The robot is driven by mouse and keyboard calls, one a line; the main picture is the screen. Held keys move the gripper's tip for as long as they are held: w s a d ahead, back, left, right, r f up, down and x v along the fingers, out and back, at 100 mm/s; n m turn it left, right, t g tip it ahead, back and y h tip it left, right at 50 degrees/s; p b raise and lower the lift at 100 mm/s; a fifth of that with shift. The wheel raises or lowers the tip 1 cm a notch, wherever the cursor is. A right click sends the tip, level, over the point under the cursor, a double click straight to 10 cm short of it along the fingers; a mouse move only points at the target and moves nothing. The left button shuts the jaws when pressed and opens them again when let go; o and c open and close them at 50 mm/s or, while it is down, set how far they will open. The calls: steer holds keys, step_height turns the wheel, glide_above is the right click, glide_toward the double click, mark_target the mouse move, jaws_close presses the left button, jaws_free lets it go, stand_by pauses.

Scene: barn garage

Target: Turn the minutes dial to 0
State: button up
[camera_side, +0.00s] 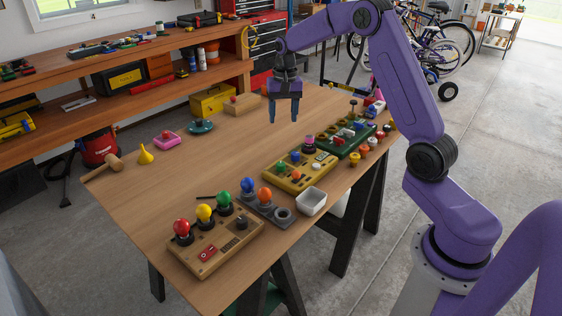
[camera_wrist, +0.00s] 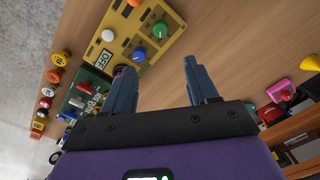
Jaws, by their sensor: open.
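A yellow panel (camera_side: 311,178) lies on the wooden table with green (camera_side: 281,168), blue (camera_side: 295,157) and orange (camera_side: 295,175) knobs. No readable label shows which one is the minutes dial, and the display's digits are too small to read. My gripper (camera_side: 283,112) is open and empty, pointing down above the table behind the panel. Its fingers (camera_wrist: 158,68) are apart in the wrist view.
A green panel (camera_side: 345,147) stands right of the yellow one. A wooden box with coloured knobs (camera_side: 217,249), a grey holder (camera_side: 262,210) and a white bin (camera_side: 312,201) are nearer the front. The table's middle is clear.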

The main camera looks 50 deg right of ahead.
mark_target(281, 163)
steer(key=f, duration=1.7)
steer(key=shift+w+a+f, duration=0.15)
steer(key=shift+w+a, duration=0.1)
steer(key=c, duration=1.1)
